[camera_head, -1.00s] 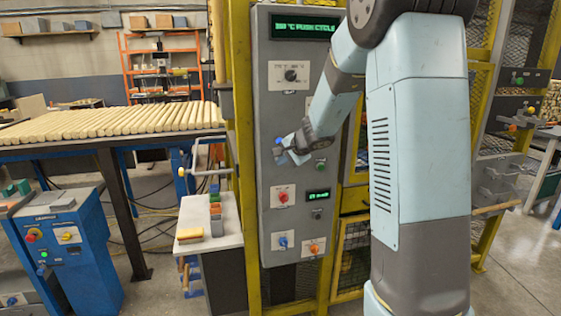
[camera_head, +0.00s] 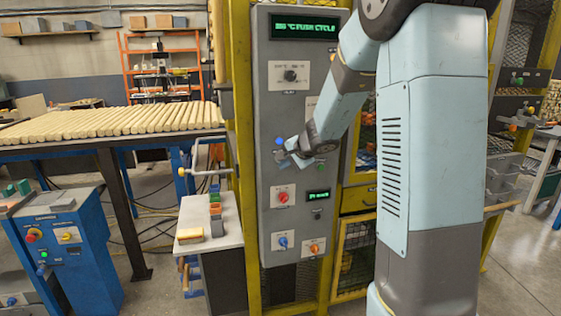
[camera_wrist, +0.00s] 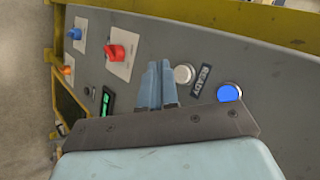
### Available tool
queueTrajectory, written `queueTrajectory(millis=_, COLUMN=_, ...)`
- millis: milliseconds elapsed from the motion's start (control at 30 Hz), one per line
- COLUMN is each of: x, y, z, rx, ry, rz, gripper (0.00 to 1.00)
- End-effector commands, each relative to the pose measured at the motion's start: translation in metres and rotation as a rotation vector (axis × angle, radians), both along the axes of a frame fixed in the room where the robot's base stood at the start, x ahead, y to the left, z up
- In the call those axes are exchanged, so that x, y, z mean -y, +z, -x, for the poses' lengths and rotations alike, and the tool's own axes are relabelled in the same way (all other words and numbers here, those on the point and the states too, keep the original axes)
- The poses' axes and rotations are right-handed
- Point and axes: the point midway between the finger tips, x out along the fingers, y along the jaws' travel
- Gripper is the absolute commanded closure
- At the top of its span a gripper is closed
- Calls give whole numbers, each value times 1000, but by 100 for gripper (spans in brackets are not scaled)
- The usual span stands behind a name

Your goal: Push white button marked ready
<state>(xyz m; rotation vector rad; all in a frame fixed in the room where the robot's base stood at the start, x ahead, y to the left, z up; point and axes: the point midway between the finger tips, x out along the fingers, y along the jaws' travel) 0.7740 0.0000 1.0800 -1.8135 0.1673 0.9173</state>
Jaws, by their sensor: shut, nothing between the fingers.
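The round white button (camera_wrist: 184,73) sits on the grey panel in the wrist view, beside a dark label reading READY (camera_wrist: 201,79). My gripper (camera_wrist: 160,66) is shut and empty; its fingertips appear just left of the white button in that view. Whether the tips touch the panel I cannot tell. In the head view my gripper (camera_head: 284,156) is in front of the panel (camera_head: 262,215), just below a blue button (camera_head: 279,141). The white button is not distinguishable there, with the gripper over that area. The blue button, lit, also shows in the wrist view (camera_wrist: 229,93), right of the label.
A red knob (camera_wrist: 116,52), a blue knob (camera_wrist: 75,34) and a small green display (camera_wrist: 106,101) are on the same panel. A top display (camera_head: 304,27) reads PUSH CYCLE. A yellow frame (camera_head: 240,120) edges the panel. A small table (camera_head: 222,240) stands left of it.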

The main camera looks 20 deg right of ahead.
Motion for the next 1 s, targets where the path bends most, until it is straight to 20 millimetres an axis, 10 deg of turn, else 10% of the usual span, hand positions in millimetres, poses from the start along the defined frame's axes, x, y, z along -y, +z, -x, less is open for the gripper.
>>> queueTrajectory(millis=1000, x=0, y=0, z=34, rx=0, ry=0, rz=0, gripper=100)
